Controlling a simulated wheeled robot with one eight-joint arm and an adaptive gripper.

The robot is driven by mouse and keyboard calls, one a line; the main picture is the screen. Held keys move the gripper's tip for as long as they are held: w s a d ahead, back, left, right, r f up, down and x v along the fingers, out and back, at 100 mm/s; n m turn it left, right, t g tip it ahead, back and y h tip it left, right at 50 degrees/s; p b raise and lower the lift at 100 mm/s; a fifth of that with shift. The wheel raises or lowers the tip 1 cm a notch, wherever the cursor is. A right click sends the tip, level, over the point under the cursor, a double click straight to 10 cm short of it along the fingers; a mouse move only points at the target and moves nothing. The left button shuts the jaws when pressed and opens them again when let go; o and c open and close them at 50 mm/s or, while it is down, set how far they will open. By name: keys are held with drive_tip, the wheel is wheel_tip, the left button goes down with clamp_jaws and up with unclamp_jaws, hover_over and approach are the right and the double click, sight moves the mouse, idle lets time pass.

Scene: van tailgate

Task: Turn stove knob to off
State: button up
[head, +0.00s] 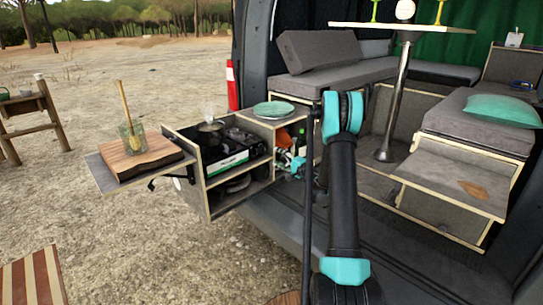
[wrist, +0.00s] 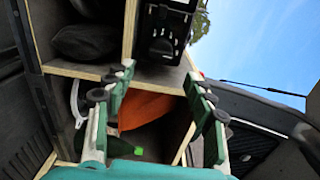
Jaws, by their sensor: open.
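The stove (head: 227,149) is a black portable burner with a white and green front label. It sits on the upper shelf of the pull-out kitchen box left of my arm. A steaming dark pot (head: 210,131) stands on it. In the wrist view, part of the black stove (wrist: 165,35) shows sideways at the top, beyond the fingertips. Its knob is too small to make out. My gripper (wrist: 158,74) is open and empty, its fingers spread before the box, apart from the stove. In the head view the gripper is mostly hidden by my arm.
Beside the stove, an open compartment holds an orange thing (wrist: 145,110) and a green bottle (wrist: 118,147). Plates (head: 273,109) rest on the box top. A side shelf holds a wooden board (head: 140,160) and glass.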

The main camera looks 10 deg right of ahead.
drive_tip(key=shift+v, duration=2.6)
drive_tip(key=s+a+r+n+g+h, duration=0.25)
drive_tip(key=s+a, duration=0.25)
drive_tip(key=s, duration=0.4)
drive_tip(key=s+a+r+n+g+h, duration=0.1)
drive_tip(key=s+a+n+g, duration=0.35)
drive_tip(key=s, duration=0.55)
drive_tip(key=s+d+f+n+g+h, duration=0.1)
drive_tip(key=s+d+h, duration=0.1)
drive_tip(key=s, duration=0.7)
drive_tip(key=s+d+f+n+g+h, duration=0.1)
drive_tip(key=s+d+f+h, duration=0.1)
drive_tip(key=s, duration=0.7)
drive_tip(key=s+d+f+n+g+h, duration=0.1)
drive_tip(key=s+f+n+h, duration=0.1)
drive_tip(key=s, duration=0.6)
drive_tip(key=shift+s+d+h, duration=0.4)
drive_tip(key=shift+h, duration=0.15)
drive_tip(key=shift+f, duration=0.15)
